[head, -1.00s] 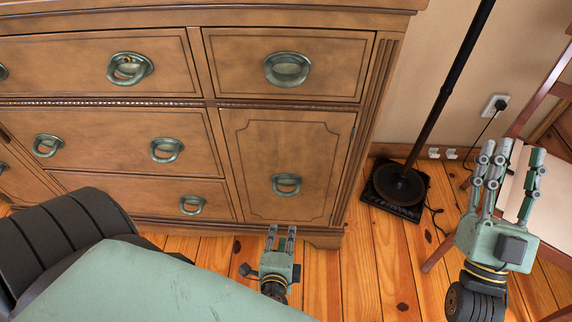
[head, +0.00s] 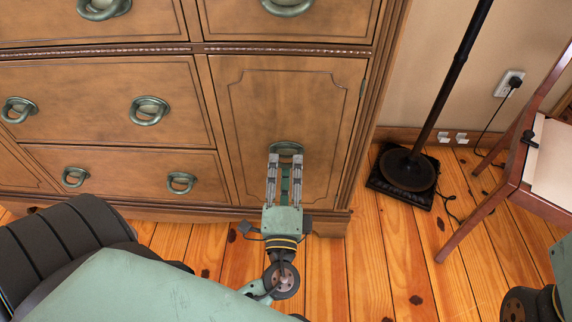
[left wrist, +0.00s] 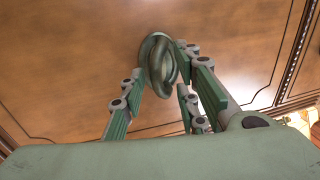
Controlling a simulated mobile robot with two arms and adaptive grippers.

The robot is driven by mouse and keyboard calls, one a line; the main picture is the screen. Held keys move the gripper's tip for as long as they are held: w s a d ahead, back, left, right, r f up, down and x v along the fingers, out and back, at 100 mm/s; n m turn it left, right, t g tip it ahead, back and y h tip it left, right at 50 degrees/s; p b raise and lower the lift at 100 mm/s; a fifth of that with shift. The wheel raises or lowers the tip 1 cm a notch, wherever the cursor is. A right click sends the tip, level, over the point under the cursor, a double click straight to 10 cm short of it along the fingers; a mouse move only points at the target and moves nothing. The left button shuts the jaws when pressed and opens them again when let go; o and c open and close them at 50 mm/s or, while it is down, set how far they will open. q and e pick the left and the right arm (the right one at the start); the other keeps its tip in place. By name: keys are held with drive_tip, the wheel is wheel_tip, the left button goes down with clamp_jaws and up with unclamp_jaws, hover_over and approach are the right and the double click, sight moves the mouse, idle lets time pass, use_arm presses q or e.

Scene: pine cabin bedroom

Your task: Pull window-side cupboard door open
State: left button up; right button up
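The cupboard door (head: 290,105) is the brown panel at the right end of the dresser, and it looks shut. Its green ring handle (head: 286,148) sits low on the panel. My left gripper (head: 286,160) is in front of the door with its fingers pointing up at the handle and covering its lower part. In the left wrist view the handle (left wrist: 158,62) lies between the open fingers (left wrist: 160,88), near their tips. I cannot tell whether a finger touches it. My right gripper is outside the head view; only part of that arm shows at the lower right.
Drawers (head: 105,100) with ring handles fill the dresser to the left. A floor lamp base (head: 405,172) stands right of the dresser. A chair (head: 515,165) and a wall socket (head: 509,84) are farther right. Wooden floor (head: 375,270) is clear in front of the lamp.

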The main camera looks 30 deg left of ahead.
use_arm(q)
drive_tip(key=shift+x, duration=1)
drive_tip(key=shift+c, duration=0.2)
drive_tip(key=shift+f, duration=0.1)
clamp_jaws()
drive_tip(key=shift+f, duration=0.1)
